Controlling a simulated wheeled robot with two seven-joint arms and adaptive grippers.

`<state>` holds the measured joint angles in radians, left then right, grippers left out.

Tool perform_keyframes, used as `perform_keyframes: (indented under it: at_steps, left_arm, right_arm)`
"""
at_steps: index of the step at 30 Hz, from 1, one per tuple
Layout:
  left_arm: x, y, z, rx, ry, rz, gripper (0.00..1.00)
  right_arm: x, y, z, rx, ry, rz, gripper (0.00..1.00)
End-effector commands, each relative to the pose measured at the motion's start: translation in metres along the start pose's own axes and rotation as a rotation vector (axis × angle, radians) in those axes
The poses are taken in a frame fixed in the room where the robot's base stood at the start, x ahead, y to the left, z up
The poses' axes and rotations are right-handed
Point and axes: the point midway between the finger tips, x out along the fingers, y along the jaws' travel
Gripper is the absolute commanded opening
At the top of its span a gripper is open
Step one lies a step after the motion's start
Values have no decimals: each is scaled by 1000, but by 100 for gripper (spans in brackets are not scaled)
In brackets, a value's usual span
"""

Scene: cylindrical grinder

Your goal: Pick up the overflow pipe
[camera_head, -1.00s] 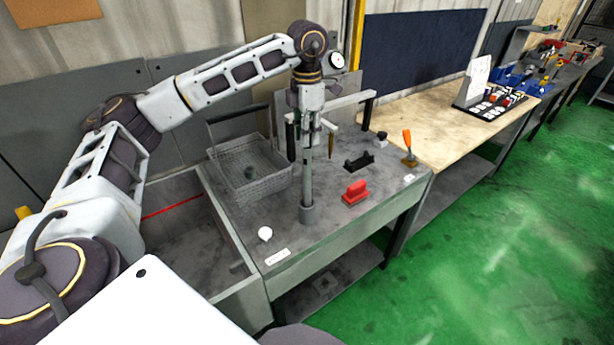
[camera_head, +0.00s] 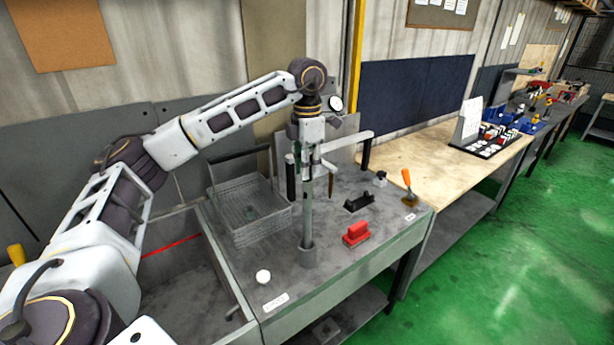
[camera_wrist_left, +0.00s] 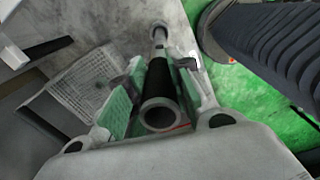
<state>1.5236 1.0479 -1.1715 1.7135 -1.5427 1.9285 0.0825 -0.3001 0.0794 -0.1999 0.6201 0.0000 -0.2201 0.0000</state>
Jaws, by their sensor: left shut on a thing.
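The overflow pipe (camera_head: 307,219) is a slim grey upright tube with a wider collar at its foot, above the front part of the grey bench top. In the left wrist view, its open round end (camera_wrist_left: 160,114) faces the camera, with a dark length beyond it. My left gripper (camera_head: 308,172) points down and is shut on the upper part of the pipe. Its green pads (camera_wrist_left: 116,112) lie on either side of the tube. I cannot tell whether the collar touches the bench. My right gripper is not in view.
A wire basket (camera_head: 247,228) stands left of the pipe. A red block (camera_head: 356,235), a black holder (camera_head: 358,203) and an orange-handled tool (camera_head: 408,186) lie to its right. A white ball (camera_head: 263,277) is near the front edge. A wooden table (camera_head: 430,140) stands farther right.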

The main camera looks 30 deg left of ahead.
Motion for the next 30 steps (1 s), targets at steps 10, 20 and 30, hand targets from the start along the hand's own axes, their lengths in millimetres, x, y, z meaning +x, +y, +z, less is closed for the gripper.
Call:
perform_keyframes:
  at_steps: [10, 20, 30]
  left_arm:
    - [-44, 0, 0, -1, -3, 1, 0]
    - [-69, 0, 0, -1, -2, 1, 0]
    - [-76, 0, 0, 0, -1, 0, 0]
  right_arm:
    - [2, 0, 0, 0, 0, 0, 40]
    - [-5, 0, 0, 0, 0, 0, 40]
    - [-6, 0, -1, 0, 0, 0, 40]
